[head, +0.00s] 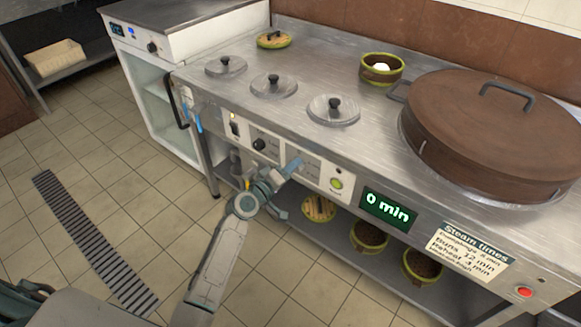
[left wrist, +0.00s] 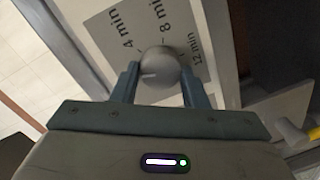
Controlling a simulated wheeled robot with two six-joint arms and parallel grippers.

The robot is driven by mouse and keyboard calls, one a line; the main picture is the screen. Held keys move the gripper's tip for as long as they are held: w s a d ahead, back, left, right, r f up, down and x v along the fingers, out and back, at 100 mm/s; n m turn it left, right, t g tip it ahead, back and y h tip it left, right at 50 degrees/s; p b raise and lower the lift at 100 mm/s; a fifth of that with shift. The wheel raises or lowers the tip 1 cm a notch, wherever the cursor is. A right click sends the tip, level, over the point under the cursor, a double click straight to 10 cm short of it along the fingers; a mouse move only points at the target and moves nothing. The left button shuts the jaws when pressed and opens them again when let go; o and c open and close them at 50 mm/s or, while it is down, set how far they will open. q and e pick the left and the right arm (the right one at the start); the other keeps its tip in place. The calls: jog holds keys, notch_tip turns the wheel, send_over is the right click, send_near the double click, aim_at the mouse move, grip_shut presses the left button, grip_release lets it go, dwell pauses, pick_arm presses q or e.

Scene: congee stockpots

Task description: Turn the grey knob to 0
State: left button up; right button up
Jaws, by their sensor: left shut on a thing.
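The grey knob (left wrist: 160,66) shows in the left wrist view as a rounded grey cap on a light dial plate (left wrist: 112,22) marked 4, 8 and 12 min. My left gripper (left wrist: 160,88) is shut on it, one finger on each side. In the head view my left gripper (head: 284,174) is at the stove's front panel and hides the knob. I cannot clearly read where the knob points; the 0 mark is not visible. A green display (head: 387,207) reads 0 min. My right gripper is not in view.
A black knob (head: 259,144) and a green-lit button (head: 336,184) flank the gripper on the panel. A red button (head: 525,292) is farther right. Lidded pots and a large brown lid (head: 490,130) are on top. Bowls (head: 368,238) stand on the shelf below.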

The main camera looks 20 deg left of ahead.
pick_arm(q)
jog(key=shift+f+n, duration=0.1)
jog(key=shift+n, duration=1.4)
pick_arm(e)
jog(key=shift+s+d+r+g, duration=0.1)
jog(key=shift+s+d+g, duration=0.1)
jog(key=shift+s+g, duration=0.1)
pick_arm(q)
jog(key=shift+h, duration=0.3)
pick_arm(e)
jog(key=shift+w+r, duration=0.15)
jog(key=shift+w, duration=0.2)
pick_arm(q)
jog(key=o, duration=0.8)
jog(key=shift+o, duration=0.9)
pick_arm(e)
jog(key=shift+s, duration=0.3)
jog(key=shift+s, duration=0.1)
